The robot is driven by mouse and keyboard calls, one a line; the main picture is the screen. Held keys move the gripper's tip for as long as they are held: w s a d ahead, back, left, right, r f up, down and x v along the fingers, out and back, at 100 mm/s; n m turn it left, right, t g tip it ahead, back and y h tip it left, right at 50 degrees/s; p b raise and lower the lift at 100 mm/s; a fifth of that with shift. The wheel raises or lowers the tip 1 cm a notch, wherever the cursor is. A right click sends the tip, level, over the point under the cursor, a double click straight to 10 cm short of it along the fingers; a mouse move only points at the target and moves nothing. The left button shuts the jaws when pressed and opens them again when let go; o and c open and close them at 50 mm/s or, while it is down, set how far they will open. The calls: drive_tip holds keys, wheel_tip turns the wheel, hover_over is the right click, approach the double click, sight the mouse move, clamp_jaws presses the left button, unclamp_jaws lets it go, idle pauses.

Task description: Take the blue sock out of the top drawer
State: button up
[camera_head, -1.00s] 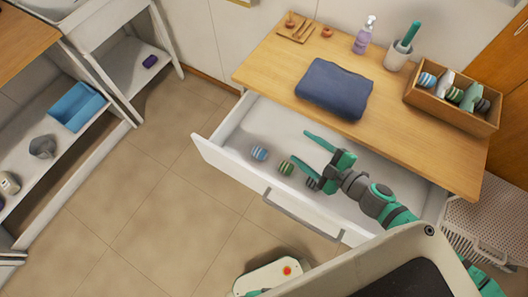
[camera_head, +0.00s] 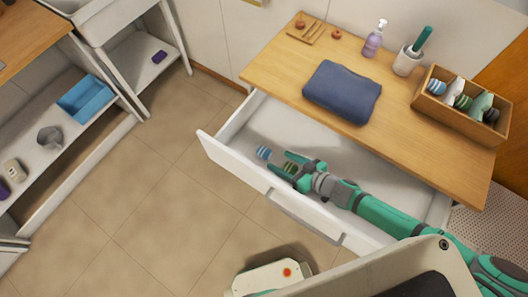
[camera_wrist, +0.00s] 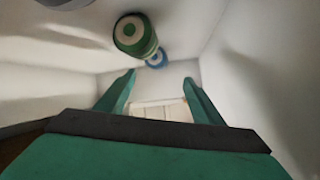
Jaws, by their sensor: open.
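The drawer (camera_head: 232,158) is pulled open below the wooden top. A rolled blue striped sock (camera_head: 264,153) lies at its left end; it also shows in the wrist view (camera_wrist: 157,60), beyond and partly behind a rolled green striped sock (camera_wrist: 134,36). In the head view the green sock (camera_head: 289,167) lies by my fingers, partly covered. My gripper (camera_head: 277,160) is low in the drawer, open, its fingers pointing toward the blue sock. In the wrist view the blue sock appears just past the fingertips (camera_wrist: 159,77), with nothing visibly held.
A folded blue cloth (camera_head: 342,91) lies on the wooden top (camera_head: 405,132). A wooden box (camera_head: 462,116) of rolled socks stands at its right end. The drawer's front and side walls closely surround my gripper. A dark grey shape (camera_wrist: 62,4) cuts the wrist view's top edge.

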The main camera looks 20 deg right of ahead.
sight(269, 154)
drive_tip(key=x, duration=0.2)
drive_tip(key=shift+w+a+f, duration=0.15)
drive_tip(key=shift+w+a, duration=0.1)
drive_tip(key=shift+w, duration=0.05)
drive_tip(key=shift+d+x, duration=0.2)
drive_tip(key=shift+x, duration=1.3)
drive_tip(key=shift+d+x, duration=0.15)
drive_tip(key=shift+x, duration=1.35)
drive_tip(key=shift+w+f, duration=0.1)
drive_tip(key=shift+w, duration=0.05)
drive_tip(key=shift+c, duration=0.2)
drive_tip(key=c, duration=1)
